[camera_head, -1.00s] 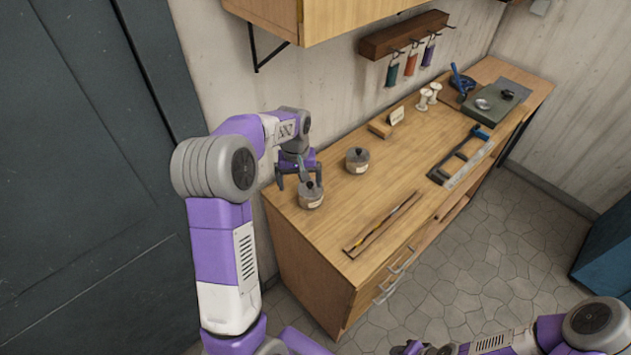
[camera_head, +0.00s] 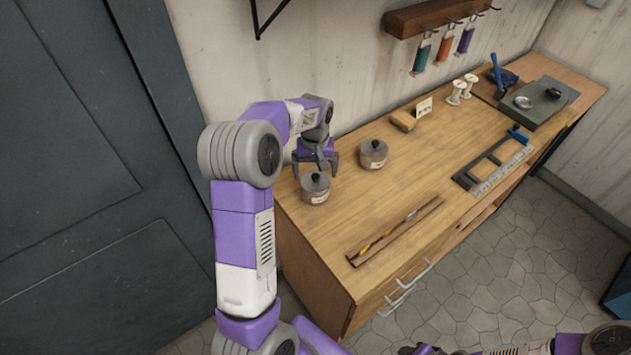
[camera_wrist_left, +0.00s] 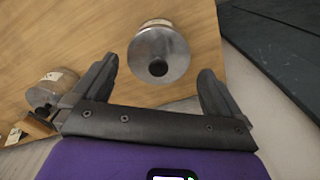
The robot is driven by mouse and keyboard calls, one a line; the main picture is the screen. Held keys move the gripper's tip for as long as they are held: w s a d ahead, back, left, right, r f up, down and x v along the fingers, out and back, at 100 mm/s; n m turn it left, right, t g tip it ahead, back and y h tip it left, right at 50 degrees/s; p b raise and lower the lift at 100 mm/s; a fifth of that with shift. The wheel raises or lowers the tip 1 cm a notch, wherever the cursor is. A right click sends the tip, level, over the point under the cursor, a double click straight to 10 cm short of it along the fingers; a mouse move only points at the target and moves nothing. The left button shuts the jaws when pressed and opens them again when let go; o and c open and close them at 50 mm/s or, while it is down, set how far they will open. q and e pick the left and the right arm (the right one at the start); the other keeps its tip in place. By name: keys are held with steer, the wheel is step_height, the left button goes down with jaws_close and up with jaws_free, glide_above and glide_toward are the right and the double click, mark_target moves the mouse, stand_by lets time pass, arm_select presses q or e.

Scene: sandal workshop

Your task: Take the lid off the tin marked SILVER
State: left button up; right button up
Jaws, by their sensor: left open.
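Two round grey metal tins with dark-knobbed lids stand on the wooden bench. The near-left tin (camera_head: 315,190) and the far-right tin (camera_head: 373,155) both have their lids on. Each has a pale label, too small to read, so I cannot tell which says SILVER. My left gripper (camera_head: 316,169) is open and empty, close to the near-left tin, its fingers spread toward the lid. In the left wrist view the near-left tin (camera_wrist_left: 172,45) lies ahead, between the lines of the fingers; the other tin (camera_wrist_left: 45,90) is beyond the left finger. My right gripper (camera_head: 425,349) barely shows at the bottom edge.
A narrow wooden tray (camera_head: 394,232) with a thin tool lies in front of the tins. A wooden block (camera_head: 403,121), white spools (camera_head: 461,91), a dark frame with a ruler (camera_head: 492,165) and a green slab (camera_head: 540,104) are farther right. Bench (camera_head: 300,245) edge is close to the near-left tin.

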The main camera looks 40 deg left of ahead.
mark_target(316, 177)
arm_select(q)
step_height(316, 177, down, 4)
steer(key=shift+r, duration=0.2)
steer(key=shift+c, duration=0.2)
steer(key=shift+w, duration=0.1)
steer(key=c, duration=0.6)
